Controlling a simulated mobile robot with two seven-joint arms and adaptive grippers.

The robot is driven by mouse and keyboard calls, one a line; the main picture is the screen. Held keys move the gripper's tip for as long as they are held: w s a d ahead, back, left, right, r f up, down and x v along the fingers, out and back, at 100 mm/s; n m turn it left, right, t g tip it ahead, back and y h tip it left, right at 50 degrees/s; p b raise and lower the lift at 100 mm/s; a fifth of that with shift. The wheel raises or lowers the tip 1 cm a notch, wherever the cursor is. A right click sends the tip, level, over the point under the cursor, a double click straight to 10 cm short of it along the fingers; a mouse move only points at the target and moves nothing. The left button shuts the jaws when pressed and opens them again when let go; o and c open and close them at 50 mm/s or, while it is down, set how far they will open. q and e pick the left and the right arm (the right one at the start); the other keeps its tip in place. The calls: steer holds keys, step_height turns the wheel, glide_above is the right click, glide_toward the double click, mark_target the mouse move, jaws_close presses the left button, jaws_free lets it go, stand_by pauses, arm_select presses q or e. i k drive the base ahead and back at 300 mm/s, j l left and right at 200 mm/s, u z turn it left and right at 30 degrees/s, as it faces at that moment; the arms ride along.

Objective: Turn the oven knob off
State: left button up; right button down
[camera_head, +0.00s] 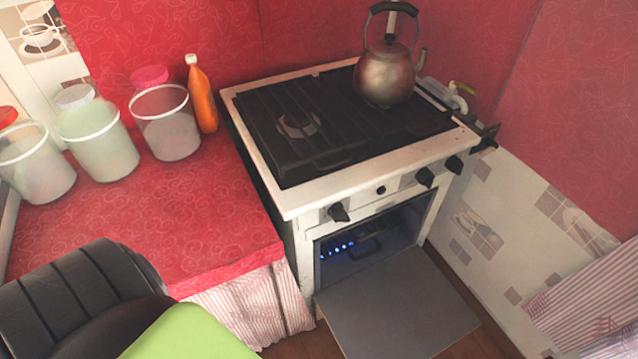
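The white stove (345,179) stands in the middle of the head view. Its front panel carries a black knob (338,212) at the left. Two more black knobs, one at centre right (425,177) and one at far right (454,164), sit on the same panel. A small dark round part (381,190) lies between them. Which knob belongs to the oven, and its setting, I cannot tell. The oven door (400,305) hangs open, and small blue lights (338,249) show inside the oven. Neither of my grippers is in view.
A metal kettle (385,75) stands at the back right of the cooktop. The red counter (190,215) at left holds several pale containers and an orange bottle (202,97). The lowered door occupies floor space before the stove. Dark ridged and green shapes fill the lower left.

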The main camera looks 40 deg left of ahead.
mark_target(336, 210)
steer(key=l+u, duration=0.15)
steer(key=u, duration=0.25)
steer(key=l+u, duration=0.1)
steer(key=u, duration=0.3)
steer(key=l+u, duration=0.1)
steer(key=u, duration=0.25)
steer(key=k+l+u, duration=0.1)
steer(key=u, duration=0.3)
